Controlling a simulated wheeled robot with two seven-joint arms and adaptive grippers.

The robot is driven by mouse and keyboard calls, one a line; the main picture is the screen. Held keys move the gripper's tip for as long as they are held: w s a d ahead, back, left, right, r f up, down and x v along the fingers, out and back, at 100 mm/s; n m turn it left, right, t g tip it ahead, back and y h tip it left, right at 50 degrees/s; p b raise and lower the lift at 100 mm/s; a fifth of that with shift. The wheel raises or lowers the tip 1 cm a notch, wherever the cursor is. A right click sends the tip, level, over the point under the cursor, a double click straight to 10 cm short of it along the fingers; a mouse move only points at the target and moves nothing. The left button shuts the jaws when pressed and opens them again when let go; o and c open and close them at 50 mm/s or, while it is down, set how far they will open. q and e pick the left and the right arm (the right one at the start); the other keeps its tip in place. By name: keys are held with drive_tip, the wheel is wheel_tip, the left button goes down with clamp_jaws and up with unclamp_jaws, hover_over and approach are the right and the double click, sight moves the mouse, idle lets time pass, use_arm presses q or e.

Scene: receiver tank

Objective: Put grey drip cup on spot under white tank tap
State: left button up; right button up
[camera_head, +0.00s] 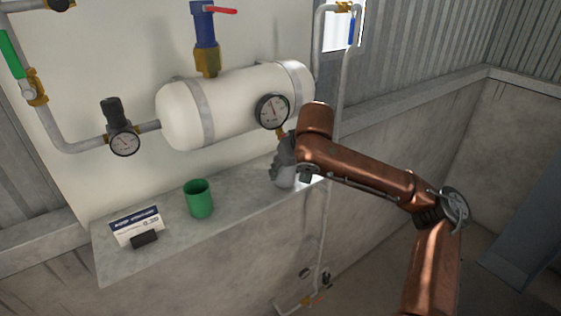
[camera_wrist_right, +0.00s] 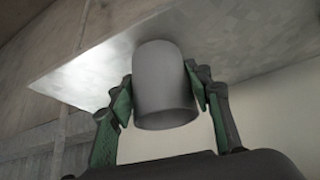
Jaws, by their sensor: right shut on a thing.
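The white tank (camera_head: 232,105) is mounted on the wall above a grey ledge. A brass fitting (camera_head: 281,131) shows at its lower right, partly hidden by my right arm. My right gripper (camera_head: 284,172) is over the ledge below the tank's right end. In the right wrist view its green-padded fingers (camera_wrist_right: 160,92) are shut on the sides of the grey drip cup (camera_wrist_right: 165,72). The cup's closed end points toward the ledge. Whether it touches the ledge, I cannot tell. The spot under the tap is hidden. My left gripper is not in view.
A green cup (camera_head: 199,199) stands on the ledge (camera_head: 165,238) to the left. A small sign (camera_head: 137,227) stands at the ledge's left end. A pressure gauge (camera_head: 272,110) and pipes (camera_head: 70,146) are close by. The ledge between the green cup and my gripper is clear.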

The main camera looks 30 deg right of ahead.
drive_tip(key=w, duration=0.2)
drive_tip(key=w+p, duration=0.1)
drive_tip(key=w, duration=0.1)
drive_tip(key=shift+d+r+p, duration=0.15)
drive_tip(key=shift+d+p, duration=0.05)
drive_tip(key=shift+p, duration=0.1)
drive_tip(key=shift+w+d+f+p, duration=0.1)
drive_tip(key=shift+f+p, duration=0.2)
drive_tip(key=shift+f, duration=0.2)
drive_tip(key=o, duration=1.1)
drive_tip(key=shift+f, duration=0.1)
drive_tip(key=shift+o, duration=0.2)
